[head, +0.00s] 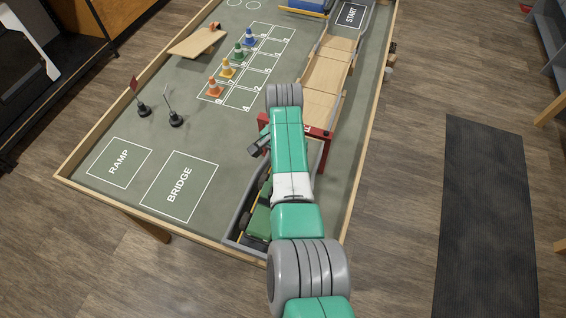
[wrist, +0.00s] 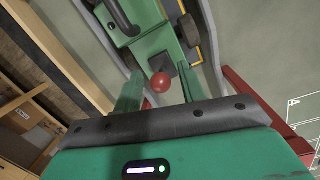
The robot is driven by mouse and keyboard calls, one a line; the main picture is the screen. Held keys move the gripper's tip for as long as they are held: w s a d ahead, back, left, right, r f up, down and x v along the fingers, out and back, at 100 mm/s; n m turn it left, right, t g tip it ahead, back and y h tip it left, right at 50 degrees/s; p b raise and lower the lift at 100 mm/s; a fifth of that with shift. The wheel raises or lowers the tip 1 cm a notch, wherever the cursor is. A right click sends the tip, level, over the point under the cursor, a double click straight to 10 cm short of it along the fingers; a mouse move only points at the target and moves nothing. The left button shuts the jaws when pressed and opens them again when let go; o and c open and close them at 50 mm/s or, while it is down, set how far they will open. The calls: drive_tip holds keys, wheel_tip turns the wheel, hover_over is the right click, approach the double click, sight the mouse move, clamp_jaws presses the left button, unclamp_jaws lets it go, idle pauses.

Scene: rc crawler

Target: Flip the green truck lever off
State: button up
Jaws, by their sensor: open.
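The green truck (head: 258,222) stands in the grey-walled lane near the front of the table in the head view, largely hidden by my arm. In the wrist view its green body (wrist: 150,40) fills the top middle. Its lever shows there as a red ball knob (wrist: 160,82) in front of a dark square plate on the truck. My gripper (wrist: 158,74) is open, with one green finger on each side of the knob. The knob appears between the fingers; I cannot tell whether either finger touches it. The lever's stem is hidden behind the knob.
A red gate (head: 326,139) spans the lane beside my arm. Wooden ramp pieces (head: 322,75) lie farther up the lane. Several coloured cones, including an orange one (head: 215,88), stand on the numbered grid. The BRIDGE square (head: 180,187) and RAMP square (head: 119,162) are bare.

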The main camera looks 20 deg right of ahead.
drive_tip(key=r, duration=0.5)
drive_tip(key=w+r, duration=0.1)
drive_tip(key=r, duration=0.1)
drive_tip(key=shift+d+r, duration=0.2)
drive_tip(key=shift+d, duration=0.05)
